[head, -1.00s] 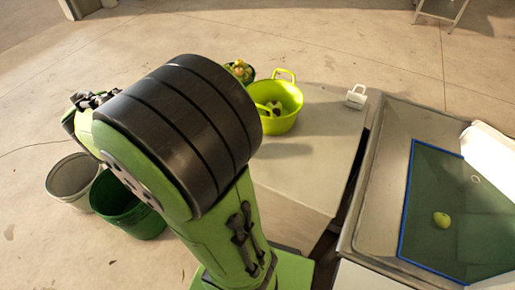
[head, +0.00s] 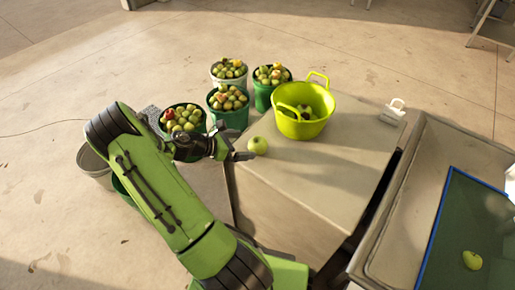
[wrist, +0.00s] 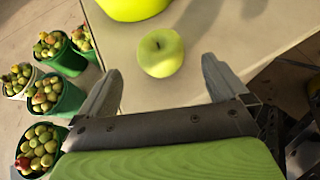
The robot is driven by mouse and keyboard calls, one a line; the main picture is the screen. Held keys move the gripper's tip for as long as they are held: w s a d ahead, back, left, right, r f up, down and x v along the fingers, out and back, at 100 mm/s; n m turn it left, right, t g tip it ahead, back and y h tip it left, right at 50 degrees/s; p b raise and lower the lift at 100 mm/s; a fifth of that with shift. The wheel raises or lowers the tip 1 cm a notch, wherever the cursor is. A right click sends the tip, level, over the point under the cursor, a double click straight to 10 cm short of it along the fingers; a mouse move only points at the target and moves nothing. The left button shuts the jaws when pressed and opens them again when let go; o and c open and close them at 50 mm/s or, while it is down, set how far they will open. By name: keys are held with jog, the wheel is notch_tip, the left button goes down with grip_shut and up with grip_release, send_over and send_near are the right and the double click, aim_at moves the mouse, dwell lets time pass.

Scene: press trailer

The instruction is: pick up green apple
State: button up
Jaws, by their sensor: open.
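A green apple (head: 257,145) sits on the pale table top near its left edge, in front of a yellow-green basket. It also shows in the wrist view (wrist: 160,52), stem up, just beyond and between my fingertips. My gripper (head: 240,150) is open and empty beside the apple's left in the head view. In the wrist view its two fingers (wrist: 160,80) stand wide apart, and the apple appears clear of both. Another green apple (head: 472,260) lies on the green mat at the right.
The yellow-green basket (head: 290,126) with something inside stands behind the apple. Several buckets of apples (head: 228,116) stand on the floor at the left. A white object (head: 393,112) sits at the table's back right. A metal-rimmed tray (head: 400,200) borders the right.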

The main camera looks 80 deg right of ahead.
aim_at(257, 145)
jog(key=b+x, duration=0.2)
jog(key=x, duration=0.5)
jog(key=shift+s+d+f, duration=0.1)
jog(key=shift+d+f, duration=0.1)
jog(key=shift+f, duration=0.05)
jog(key=shift+r, duration=0.1)
jog(key=c, duration=1.1)
